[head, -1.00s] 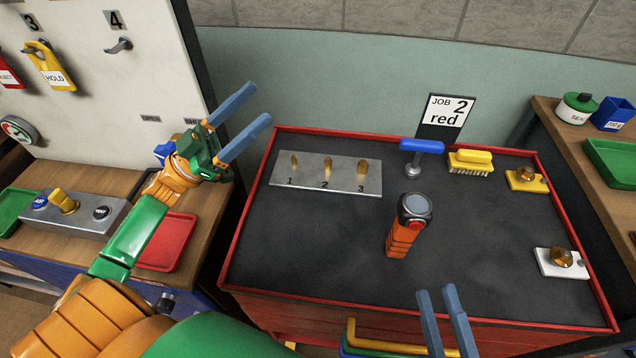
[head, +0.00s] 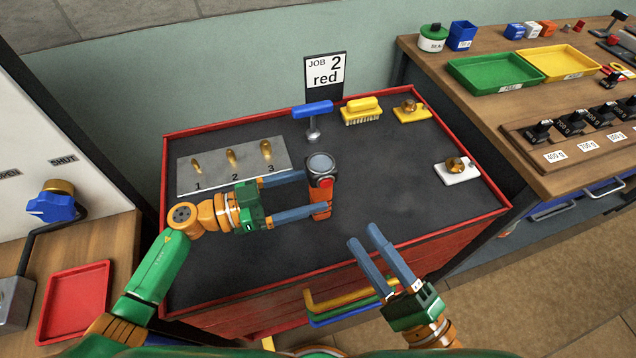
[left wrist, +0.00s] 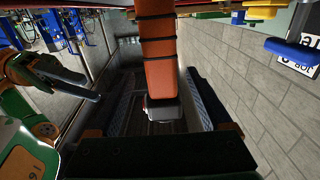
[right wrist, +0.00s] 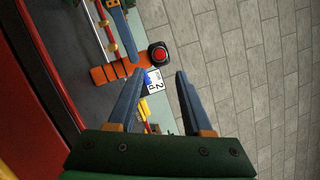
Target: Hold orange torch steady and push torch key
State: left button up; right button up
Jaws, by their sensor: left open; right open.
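The orange torch (head: 321,192) stands upright on the dark top of the red cabinet, with a grey head and a red key on its side (head: 326,182). My left gripper (head: 306,193) is open, its two blue fingers on either side of the torch; the left wrist view shows the torch body (left wrist: 160,60) between the fingers. I cannot tell whether they touch it. My right gripper (head: 362,240) is open and empty, in front and to the right of the torch. In the right wrist view the torch (right wrist: 118,71) lies beyond the left finger, its red key (right wrist: 160,55) facing the camera.
A grey plate (head: 215,168) with brass pieces numbered 1 to 3 lies behind my left arm. A blue-handled tool (head: 312,110), a yellow brush (head: 361,110) and yellow and white blocks (head: 457,172) stand behind and to the right. The cabinet's right front is clear.

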aim_at(320, 186)
pick_arm(q)
jog(key=x, duration=0.3)
jog(key=shift+w, duration=0.2)
jog(key=shift+s, duration=0.1)
pick_arm(e)
jog(key=shift+w+d, duration=0.1)
pick_arm(q)
jog(key=shift+c, duration=0.7)
grip_shut()
pick_arm(e)
grip_shut()
dwell(0.6)
